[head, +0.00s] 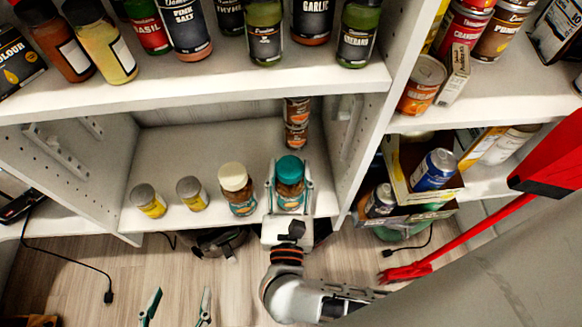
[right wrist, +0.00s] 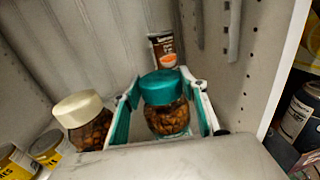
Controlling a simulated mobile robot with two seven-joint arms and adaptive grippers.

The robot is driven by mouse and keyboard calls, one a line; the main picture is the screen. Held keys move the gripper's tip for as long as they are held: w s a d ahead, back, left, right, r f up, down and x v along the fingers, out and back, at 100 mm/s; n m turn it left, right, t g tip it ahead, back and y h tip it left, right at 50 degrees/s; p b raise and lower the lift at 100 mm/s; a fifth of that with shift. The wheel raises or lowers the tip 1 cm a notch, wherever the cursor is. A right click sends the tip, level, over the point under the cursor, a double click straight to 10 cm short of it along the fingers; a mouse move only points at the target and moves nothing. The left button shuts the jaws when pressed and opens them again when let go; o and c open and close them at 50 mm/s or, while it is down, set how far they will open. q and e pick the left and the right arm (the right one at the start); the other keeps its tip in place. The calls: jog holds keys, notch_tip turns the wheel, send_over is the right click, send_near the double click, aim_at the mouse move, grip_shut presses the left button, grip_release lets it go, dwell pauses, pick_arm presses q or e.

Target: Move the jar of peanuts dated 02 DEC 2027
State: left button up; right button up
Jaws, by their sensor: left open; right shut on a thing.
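A jar of peanuts with a teal lid (head: 290,172) stands on the lower shelf at its right end. My right gripper (head: 290,190) is shut on it, one finger on each side. The same jar shows in the right wrist view (right wrist: 165,108) between the fingers. A second jar with a cream lid (head: 236,186) stands just left of it; it also shows in the right wrist view (right wrist: 84,118). No date can be read on either jar. My left gripper (head: 177,308) is open and empty, low in the head view, below the shelf and in front of it.
Two small yellow jars with grey lids (head: 148,200) (head: 192,193) stand further left on the shelf. The upright panel (head: 365,140) is close on the right. Bottles line the shelf above. The back left of the lower shelf is clear.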

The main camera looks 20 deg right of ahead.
jog(key=o, duration=1.6)
jog(key=shift+o, duration=0.2)
jog(key=shift+s+a, duration=0.1)
jog(key=v, duration=1.1)
jog(key=shift+s, duration=0.4)
jog(key=shift+a+r, duration=0.1)
